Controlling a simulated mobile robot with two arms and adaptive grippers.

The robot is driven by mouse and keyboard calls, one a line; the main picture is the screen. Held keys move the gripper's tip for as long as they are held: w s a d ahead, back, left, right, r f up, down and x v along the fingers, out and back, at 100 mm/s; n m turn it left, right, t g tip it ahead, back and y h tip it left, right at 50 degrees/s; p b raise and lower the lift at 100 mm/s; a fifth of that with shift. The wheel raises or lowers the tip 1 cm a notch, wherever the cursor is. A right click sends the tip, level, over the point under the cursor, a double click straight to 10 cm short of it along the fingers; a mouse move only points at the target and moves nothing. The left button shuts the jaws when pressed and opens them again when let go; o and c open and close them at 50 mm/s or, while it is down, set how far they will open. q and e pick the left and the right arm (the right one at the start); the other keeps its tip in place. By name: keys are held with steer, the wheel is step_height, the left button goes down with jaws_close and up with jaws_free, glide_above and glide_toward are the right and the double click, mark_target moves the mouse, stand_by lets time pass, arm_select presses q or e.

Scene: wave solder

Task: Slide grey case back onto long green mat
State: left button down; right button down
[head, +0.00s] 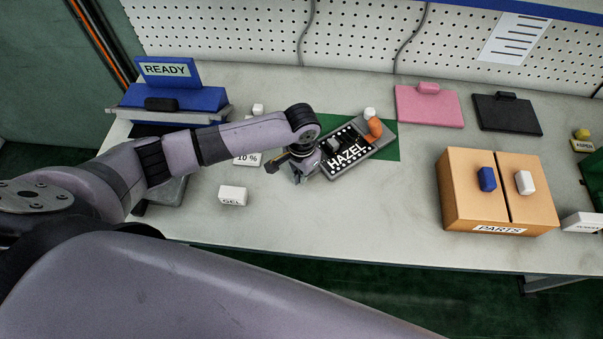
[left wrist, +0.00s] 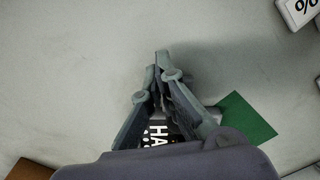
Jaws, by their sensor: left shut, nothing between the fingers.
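The grey case (head: 350,157), marked HAZEL, lies at a slant on the table, with an orange item (head: 375,128) and a white-topped item at its far right end. The long green mat (head: 392,146) shows to the right of the case and behind it. The case's near left end reaches past the mat onto bare table. My left gripper (head: 302,174) is shut and empty, low at this near left end; I cannot tell if it touches. In the left wrist view, the shut fingers (left wrist: 160,65) hide most of the case, and a green mat corner (left wrist: 246,120) shows. My right gripper is out of view.
A white GEL block (head: 232,196) and a 10 % block (head: 247,159) stand left of the case. Table in front of the case is clear.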

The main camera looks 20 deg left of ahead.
arm_select(q)
steer(key=w, duration=0.1)
steer(key=w+d, duration=0.1)
steer(key=w, duration=0.2)
steer(key=shift+w+d, duration=0.35)
steer(key=shift+s, duration=0.1)
